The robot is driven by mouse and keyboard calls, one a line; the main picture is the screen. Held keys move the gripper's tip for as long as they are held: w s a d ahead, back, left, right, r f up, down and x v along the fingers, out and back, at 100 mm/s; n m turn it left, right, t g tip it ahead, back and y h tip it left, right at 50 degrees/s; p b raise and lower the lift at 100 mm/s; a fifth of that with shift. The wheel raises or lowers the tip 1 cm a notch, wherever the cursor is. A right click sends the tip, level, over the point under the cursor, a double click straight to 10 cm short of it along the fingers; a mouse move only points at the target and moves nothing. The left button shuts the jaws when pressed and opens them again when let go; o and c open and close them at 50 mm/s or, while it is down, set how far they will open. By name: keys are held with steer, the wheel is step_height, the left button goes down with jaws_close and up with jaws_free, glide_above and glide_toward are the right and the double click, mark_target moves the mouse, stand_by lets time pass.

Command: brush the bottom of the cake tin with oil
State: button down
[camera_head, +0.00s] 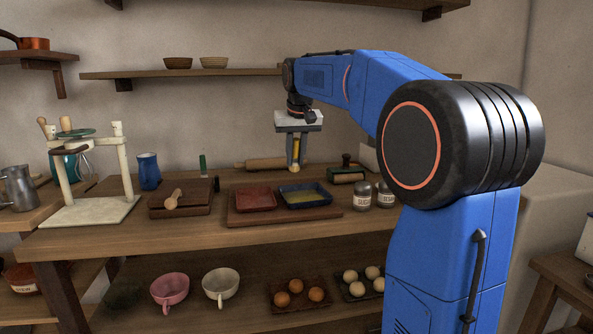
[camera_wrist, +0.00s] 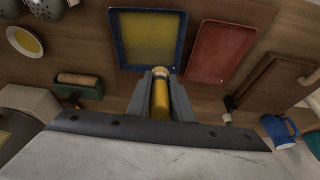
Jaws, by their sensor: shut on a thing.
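My gripper (camera_head: 296,160) points down over the worktop and is shut on a brush (camera_wrist: 160,98) with a yellow handle and a pale tip. The yellow handle also shows between the fingers in the head view (camera_head: 296,149). A blue rectangular tin (camera_head: 305,195) with a yellowish bottom lies below the brush; it also shows in the wrist view (camera_wrist: 121,40). The brush tip appears near that tin's back edge, seemingly above it. A red rectangular tin (camera_head: 256,198) is beside it, its bottom plain red. A round dish of yellow liquid (camera_wrist: 24,41) shows in the wrist view.
Both tins rest on a wooden board (camera_head: 285,216). A rolling pin (camera_head: 262,164) lies behind them. Sugar jars (camera_head: 362,195) and a green block with a roller (camera_head: 347,175) stand right. A wooden tray (camera_head: 180,206) and blue mug (camera_head: 149,171) are left.

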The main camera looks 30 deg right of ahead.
steer(key=shift+s+d+f, duration=0.2)
steer(key=shift+d+f, duration=0.8)
steer(key=shift+f, duration=0.25)
steer(key=shift+s+d+f, duration=0.15)
steer(key=shift+d+f, duration=0.9)
steer(key=shift+f, duration=0.2)
steer(key=shift+s+d+f, duration=0.2)
steer(key=shift+d+f, duration=0.8)
steer(key=shift+f, duration=0.25)
steer(key=shift+f, duration=0.75)
steer(key=shift+w, duration=0.15)
steer(key=shift+w+d, duration=0.15)
steer(key=shift+w, duration=0.55)
steer(key=shift+w+d, duration=0.15)
steer(key=shift+w, duration=0.55)
